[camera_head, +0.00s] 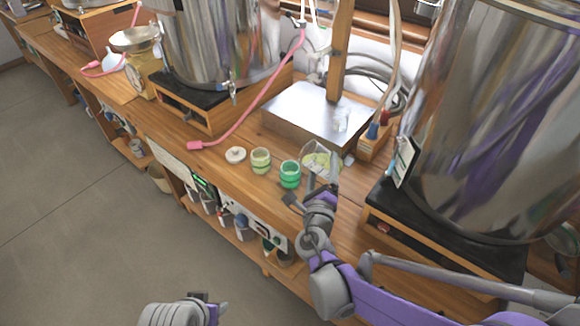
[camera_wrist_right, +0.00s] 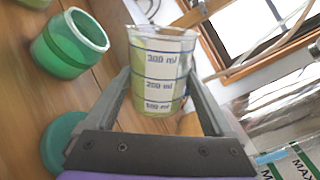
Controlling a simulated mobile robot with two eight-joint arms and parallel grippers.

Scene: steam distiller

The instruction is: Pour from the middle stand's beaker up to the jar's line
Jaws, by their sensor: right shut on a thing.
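A clear beaker (camera_head: 322,158) with 100, 200 and 300 ml marks and yellow-green liquid is held in my right gripper (camera_head: 310,190). In the right wrist view the beaker (camera_wrist_right: 160,70) sits between the two fingers, which are shut on it. A green jar (camera_head: 290,174) stands on the bench just left of the beaker and apart from it; it also shows in the right wrist view (camera_wrist_right: 70,43). A paler green jar (camera_head: 261,160) stands left of it. My left gripper (camera_head: 208,308) is at the bottom edge, partly cut off; its fingers are unclear.
A small white lid-like piece (camera_head: 235,155) lies left of the jars. A metal-topped box (camera_head: 315,112) with a wooden post stands behind. Large steel vessels stand left (camera_head: 215,45) and right (camera_head: 490,130). A pink hose (camera_head: 250,110) crosses the bench (camera_head: 225,170).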

